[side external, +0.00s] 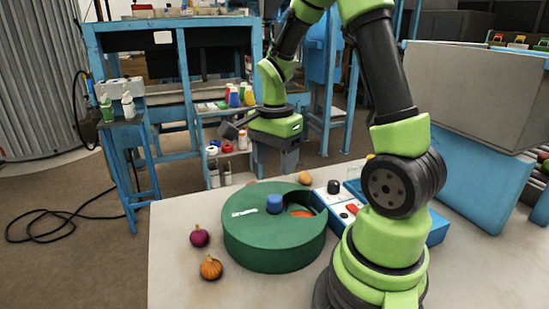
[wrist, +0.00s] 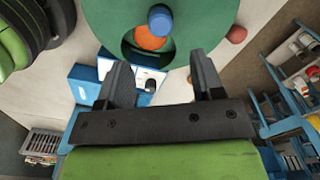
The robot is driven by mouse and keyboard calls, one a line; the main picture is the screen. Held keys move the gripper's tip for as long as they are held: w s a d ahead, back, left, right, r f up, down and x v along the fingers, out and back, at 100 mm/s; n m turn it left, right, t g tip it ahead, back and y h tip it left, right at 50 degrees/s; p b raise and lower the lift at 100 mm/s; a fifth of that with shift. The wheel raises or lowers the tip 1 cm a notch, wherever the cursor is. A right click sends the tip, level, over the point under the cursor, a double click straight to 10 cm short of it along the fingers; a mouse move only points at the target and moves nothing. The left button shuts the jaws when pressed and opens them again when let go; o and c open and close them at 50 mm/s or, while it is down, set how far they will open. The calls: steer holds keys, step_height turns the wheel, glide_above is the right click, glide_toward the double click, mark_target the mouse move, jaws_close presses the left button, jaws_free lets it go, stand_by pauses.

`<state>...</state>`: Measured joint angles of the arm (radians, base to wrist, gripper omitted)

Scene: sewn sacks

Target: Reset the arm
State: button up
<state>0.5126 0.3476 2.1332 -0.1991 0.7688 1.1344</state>
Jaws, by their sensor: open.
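My gripper (side external: 274,165) hangs in the air above and behind the green round drum (side external: 262,250), clear of it. In the wrist view my gripper (wrist: 162,75) shows two dark fingers set wide apart, with nothing held between them. The drum has a blue knob (side external: 274,204) on top and a cut-out in its lid. Something orange (wrist: 150,38) shows through the cut-out. My arm is bent, rising from the right of the table and reaching over to the left.
A purple onion (side external: 199,237) and an orange one (side external: 211,268) lie left of the drum. Another round item (side external: 305,178) lies behind it. A blue-and-white unit with a black knob (side external: 334,187) stands right of the drum. Blue shelving (side external: 185,65) stands at the back.

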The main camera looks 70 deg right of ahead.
steer(key=s+a+r+n+t+y, duration=0.1)
steer(key=s+a+r+n+t, duration=0.2)
steer(key=a+r+n, duration=0.4)
steer(key=s+a+r+n+t+y, duration=0.1)
steer(key=s+a+r+n+t, duration=0.3)
steer(key=a+r+n, duration=0.2)
steer(key=a+n, duration=0.2)
steer(key=n, duration=0.2)
steer(key=shift+s+a+r, duration=0.15)
steer(key=shift+s+r, duration=0.25)
